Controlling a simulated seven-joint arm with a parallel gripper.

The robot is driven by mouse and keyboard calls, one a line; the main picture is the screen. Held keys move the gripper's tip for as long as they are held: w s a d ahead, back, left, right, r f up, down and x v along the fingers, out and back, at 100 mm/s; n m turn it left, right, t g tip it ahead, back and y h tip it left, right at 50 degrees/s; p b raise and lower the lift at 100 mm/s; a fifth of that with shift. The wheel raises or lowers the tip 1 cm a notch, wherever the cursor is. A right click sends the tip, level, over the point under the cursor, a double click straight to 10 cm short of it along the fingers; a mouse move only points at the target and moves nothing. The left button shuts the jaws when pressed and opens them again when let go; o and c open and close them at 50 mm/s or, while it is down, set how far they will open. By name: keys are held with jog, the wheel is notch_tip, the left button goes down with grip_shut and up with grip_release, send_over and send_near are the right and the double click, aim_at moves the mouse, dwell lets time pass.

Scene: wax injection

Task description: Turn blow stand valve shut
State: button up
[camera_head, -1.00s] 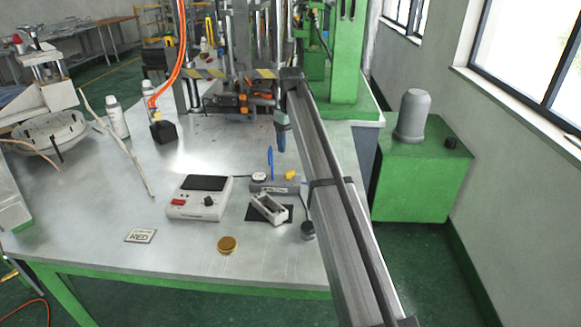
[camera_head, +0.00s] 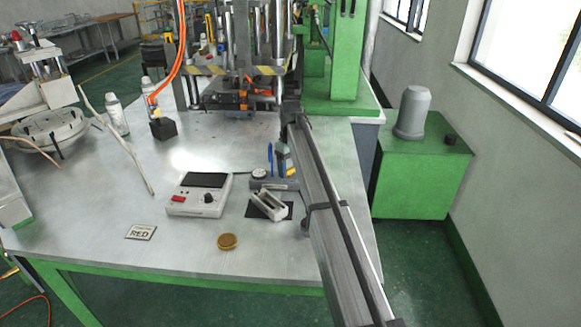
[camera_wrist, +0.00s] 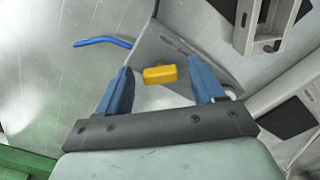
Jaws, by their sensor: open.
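The blow stand (camera_head: 262,183) is a grey block with a round gauge and an upright blue tube, on the metal table. Its yellow valve handle (camera_wrist: 160,74) shows in the wrist view between the blue fingers of my gripper (camera_wrist: 163,72). The fingers are open, one on each side of the handle, with visible gaps. In the head view my gripper (camera_head: 286,168) is low over the stand's right end and largely covers the handle there. How far the fingertips are above the stand is hard to tell.
A light grey frame-like part (camera_head: 267,206) on a dark pad lies just in front of the stand. Press columns rise behind.

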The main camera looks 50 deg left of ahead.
jog(key=shift+c, duration=0.2)
jog(key=c, duration=1)
jog(key=shift+m, duration=0.4)
jog(key=m, duration=0.3)
jog(key=shift+s+m, duration=0.1)
jog(key=shift+m, duration=0.3)
jog(key=shift+s+m, duration=0.1)
jog(key=shift+m, duration=2)
